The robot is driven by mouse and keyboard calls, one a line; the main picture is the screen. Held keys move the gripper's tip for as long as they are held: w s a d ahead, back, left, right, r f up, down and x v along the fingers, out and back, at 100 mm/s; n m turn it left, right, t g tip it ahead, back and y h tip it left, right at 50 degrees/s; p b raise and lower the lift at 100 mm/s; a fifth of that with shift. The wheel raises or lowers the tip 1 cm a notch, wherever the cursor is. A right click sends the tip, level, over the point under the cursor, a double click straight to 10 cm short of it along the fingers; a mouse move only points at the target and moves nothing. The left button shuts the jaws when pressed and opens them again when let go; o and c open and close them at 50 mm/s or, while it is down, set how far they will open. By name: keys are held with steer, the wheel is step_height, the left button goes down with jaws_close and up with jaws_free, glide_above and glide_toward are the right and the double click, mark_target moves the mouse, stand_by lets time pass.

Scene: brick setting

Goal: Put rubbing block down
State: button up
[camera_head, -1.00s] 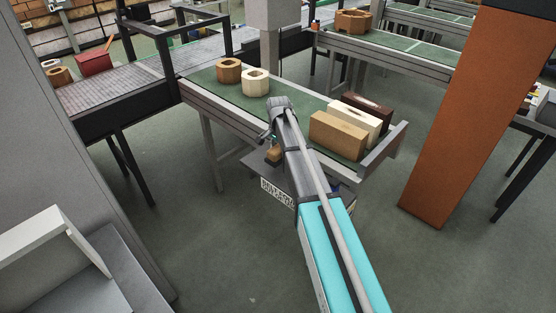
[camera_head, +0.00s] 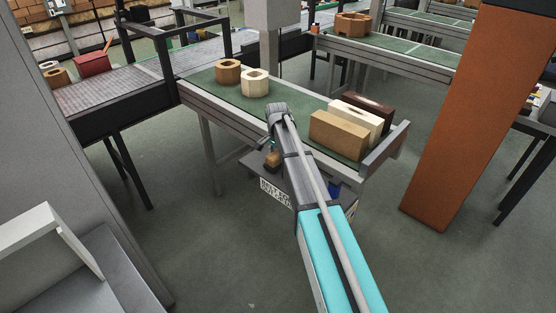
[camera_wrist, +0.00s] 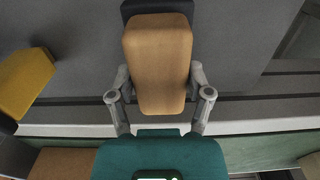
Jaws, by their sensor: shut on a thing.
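My gripper (camera_wrist: 158,82) is shut on a tan block (camera_wrist: 158,55) with rounded edges, which I take to be the rubbing block. Its two fingers press on the block's sides in the wrist view. A dark part (camera_wrist: 155,8) shows at the block's far end. In the head view my gripper (camera_head: 268,146) hangs at the near side of the green-topped conveyor table (camera_head: 305,107), lower than the arm's elbow. A small brown patch there may be the held block; it is too small to be sure.
On the table stand a brown ring block (camera_head: 228,71), a cream ring block (camera_head: 255,83), and tan (camera_head: 338,134), cream (camera_head: 356,117) and dark brown (camera_head: 375,108) long blocks at its right end. A yellow block (camera_wrist: 24,82) shows left in the wrist view. An orange pillar (camera_head: 440,120) stands right.

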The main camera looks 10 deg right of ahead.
mark_target(277, 153)
steer(key=shift+f, duration=0.15)
steer(key=shift+f, duration=0.1)
steer(key=o, duration=1)
steer(key=shift+r, duration=0.25)
step_height(277, 153, up, 12)
steer(key=p, duration=1.2)
steer(key=shift+f, duration=0.1)
stand_by(0.3)
steer(key=s+n, duration=0.3)
steer(key=s, duration=0.6)
steer(key=s+n, duration=0.4)
steer(key=s, duration=0.6)
steer(key=s+n, duration=0.3)
steer(key=s, duration=0.7)
steer(key=shift+s+d+n, duration=0.1)
steer(key=shift+s+n, duration=0.1)
steer(key=shift+n, duration=0.2)
